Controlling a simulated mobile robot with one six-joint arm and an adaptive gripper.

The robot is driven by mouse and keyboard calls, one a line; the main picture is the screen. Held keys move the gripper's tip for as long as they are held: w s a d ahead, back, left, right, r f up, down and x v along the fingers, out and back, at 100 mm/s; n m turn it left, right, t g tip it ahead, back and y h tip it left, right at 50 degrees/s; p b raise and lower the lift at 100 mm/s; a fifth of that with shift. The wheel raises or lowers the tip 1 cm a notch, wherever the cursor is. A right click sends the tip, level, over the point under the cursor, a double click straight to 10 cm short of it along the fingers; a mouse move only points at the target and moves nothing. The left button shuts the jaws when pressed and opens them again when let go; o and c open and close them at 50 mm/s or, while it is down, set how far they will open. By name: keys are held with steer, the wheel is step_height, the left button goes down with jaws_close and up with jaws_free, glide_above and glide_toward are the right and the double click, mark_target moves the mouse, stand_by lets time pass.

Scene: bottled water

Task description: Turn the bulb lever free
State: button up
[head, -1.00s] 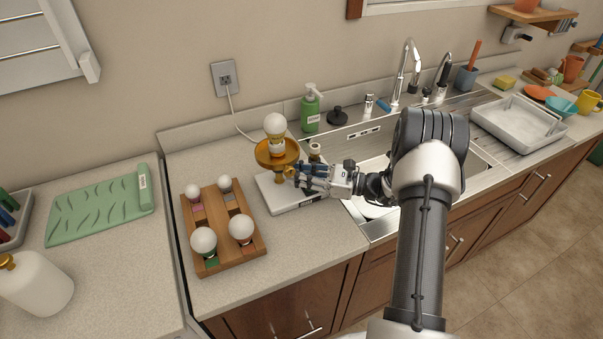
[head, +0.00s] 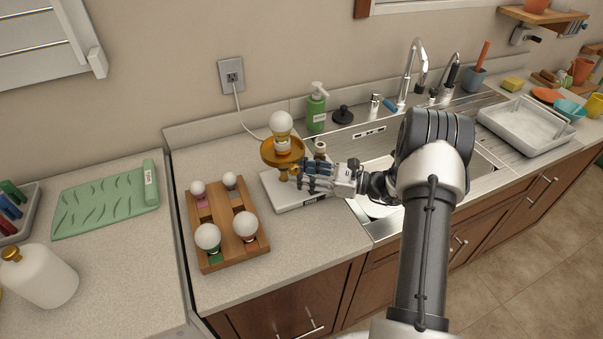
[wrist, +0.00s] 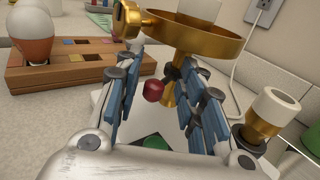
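A white bulb (head: 281,123) stands upright in a brass dish (head: 268,157) on a post above a white base (head: 278,198). The dish also shows in the wrist view (wrist: 200,45), with the bulb cut off at the top. A brass knob (wrist: 127,18) sits at the dish's near left edge. A small red knob (wrist: 153,90) shows beside the brass post, between my fingers in the picture. I cannot tell which of these is the lever. My gripper (wrist: 175,82) is open, its blue-grey fingers apart just below the dish; it also shows in the head view (head: 299,178). Contact with the stand is unclear.
A wooden rack (head: 224,252) with several bulbs stands to the left. A brass-and-white fitting (wrist: 270,112) stands right of my fingers. A green soap bottle (head: 316,108) and white cord (head: 240,122) are behind. The sink (head: 382,228) is to the right.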

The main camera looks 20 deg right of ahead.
steer(key=v, duration=1.2)
steer(key=shift+w+a+r, duration=0.1)
steer(key=shift+a+r, duration=0.15)
steer(key=shift+r, duration=0.1)
steer(key=s+a+r+n+g+h, duration=0.3)
steer(key=s+a+r+n+g, duration=0.25)
steer(key=a, duration=0.35)
steer(key=s+a+r+n+g+h, duration=0.2)
steer(key=s+a+r+n+g, duration=0.25)
steer(key=a+r+n, duration=0.35)
steer(key=s+a+r+n+t+h, duration=0.1)
steer(key=s+n+t+h, duration=0.3)
steer(key=s+n+h, duration=0.5)
steer(key=s+r+n, duration=0.1)
steer(key=s+n, duration=0.1)
steer(key=s, duration=0.5)
steer(key=shift+a+h, duration=0.3)
steer(key=shift+h, duration=0.1)
